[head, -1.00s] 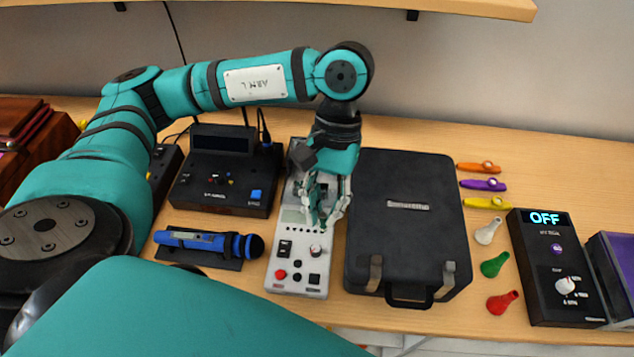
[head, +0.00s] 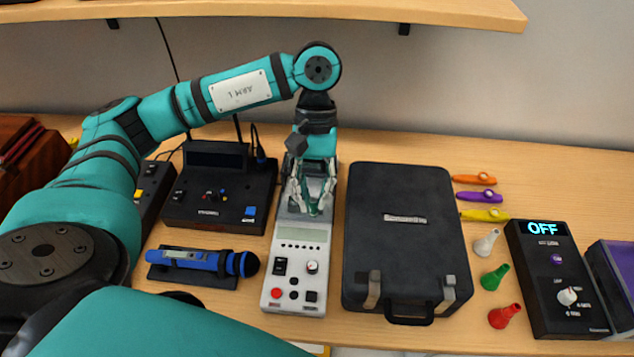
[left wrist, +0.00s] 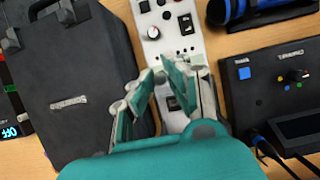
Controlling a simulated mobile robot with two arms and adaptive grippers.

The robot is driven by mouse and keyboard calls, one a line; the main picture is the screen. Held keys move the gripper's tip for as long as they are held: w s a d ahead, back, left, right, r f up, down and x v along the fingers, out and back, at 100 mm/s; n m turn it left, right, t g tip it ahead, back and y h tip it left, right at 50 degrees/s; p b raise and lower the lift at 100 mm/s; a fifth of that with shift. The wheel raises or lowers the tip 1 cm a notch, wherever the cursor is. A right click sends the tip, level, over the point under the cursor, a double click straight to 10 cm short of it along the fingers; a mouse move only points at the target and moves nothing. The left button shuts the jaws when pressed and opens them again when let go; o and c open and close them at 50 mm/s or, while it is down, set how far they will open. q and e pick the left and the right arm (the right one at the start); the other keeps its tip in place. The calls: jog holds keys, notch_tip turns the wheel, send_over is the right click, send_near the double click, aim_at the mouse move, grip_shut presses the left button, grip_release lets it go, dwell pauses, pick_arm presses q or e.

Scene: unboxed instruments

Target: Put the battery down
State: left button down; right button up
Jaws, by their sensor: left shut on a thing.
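My left gripper (head: 312,209) is over the far part of the white instrument (head: 300,255), above its display, fingers pointing down. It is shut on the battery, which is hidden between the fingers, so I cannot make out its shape. In the left wrist view the teal finger pads (left wrist: 165,72) come close together above the white instrument (left wrist: 178,45). A dark recess (left wrist: 172,103) shows in its face between the fingers. I cannot tell whether the battery touches the instrument. My right gripper is not in view.
A black case (head: 405,235) stands close on the right. A black console (head: 220,190) and a blue microphone (head: 205,260) on a dark stand lie left. Kazoos (head: 478,195), coloured cones (head: 495,277) and a black box reading OFF (head: 556,280) are farther right.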

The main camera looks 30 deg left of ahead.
pick_arm(q)
jog(key=w+a+p, duration=0.2)
jog(key=w, duration=0.3)
jog(key=shift+w+a+f+p, duration=0.1)
jog(key=shift+f+p, duration=0.35)
jog(key=shift+f, duration=0.7)
jog(key=shift+w+a+f+p, duration=0.15)
jog(key=shift+f+p, duration=0.25)
jog(key=shift+f, duration=0.75)
jog(key=shift+w+a+f+p, duration=0.1)
jog(key=shift+f+p, duration=0.35)
jog(key=shift+f, duration=0.8)
jog(key=shift+f+b, duration=0.15)
jog(key=shift+b, duration=0.15)
jog(key=c, duration=1.3)
grip_release()
jog(key=shift+c, duration=0.2)
